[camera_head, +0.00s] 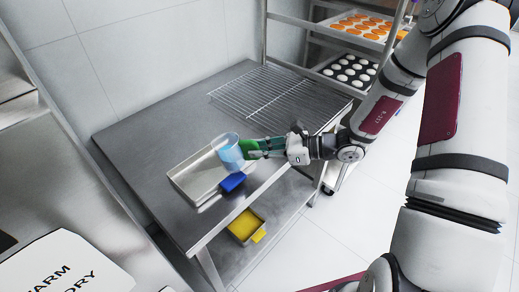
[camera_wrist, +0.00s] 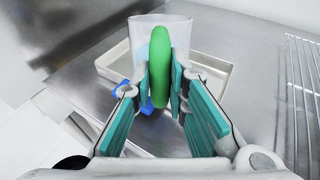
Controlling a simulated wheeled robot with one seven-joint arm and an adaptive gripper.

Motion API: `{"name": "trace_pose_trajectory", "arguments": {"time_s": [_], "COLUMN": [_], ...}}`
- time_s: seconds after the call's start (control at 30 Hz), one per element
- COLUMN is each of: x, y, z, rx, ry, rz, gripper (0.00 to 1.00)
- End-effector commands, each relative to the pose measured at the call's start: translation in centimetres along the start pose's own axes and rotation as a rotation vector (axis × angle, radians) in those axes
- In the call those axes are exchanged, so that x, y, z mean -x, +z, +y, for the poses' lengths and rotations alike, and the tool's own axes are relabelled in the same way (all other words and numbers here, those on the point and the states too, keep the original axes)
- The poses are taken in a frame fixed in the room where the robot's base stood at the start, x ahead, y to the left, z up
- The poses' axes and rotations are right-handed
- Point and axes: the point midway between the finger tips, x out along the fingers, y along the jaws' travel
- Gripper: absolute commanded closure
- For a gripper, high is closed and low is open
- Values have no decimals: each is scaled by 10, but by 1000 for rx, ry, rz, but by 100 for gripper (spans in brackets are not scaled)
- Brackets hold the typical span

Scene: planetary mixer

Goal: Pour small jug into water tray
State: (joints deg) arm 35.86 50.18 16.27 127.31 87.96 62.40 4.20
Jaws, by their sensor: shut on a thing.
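A small clear jug (camera_head: 229,148) with a bluish tint and a green handle is held over the right part of a shallow metal tray (camera_head: 184,180) on the steel table. My gripper (camera_head: 262,149) is shut on the jug's green handle, coming from the right. In the wrist view the green handle (camera_wrist: 160,65) stands between the teal finger pads, with the clear jug wall (camera_wrist: 140,36) behind it. The tray rim (camera_wrist: 222,84) shows beyond the jug. The jug looks close to upright.
A blue object (camera_head: 232,182) lies at the tray's front right edge. A wire rack (camera_head: 262,100) covers the back right of the table. A yellow container (camera_head: 245,226) is on the lower shelf. A trolley with baked goods (camera_head: 352,70) stands behind. The table's left part is clear.

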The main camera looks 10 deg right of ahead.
Motion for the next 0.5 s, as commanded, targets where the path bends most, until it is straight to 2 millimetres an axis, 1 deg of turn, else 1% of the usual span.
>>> {"name": "trace_pose_trajectory", "arguments": {"time_s": [0.1,0.3,0.5], "x": [1,3,3], "y": [6,13,13], "z": [1,1,0], "rx": [6,5,2], "ry": [2,2,0], "rz": [27,91,118], "gripper": [100,100,100]}}
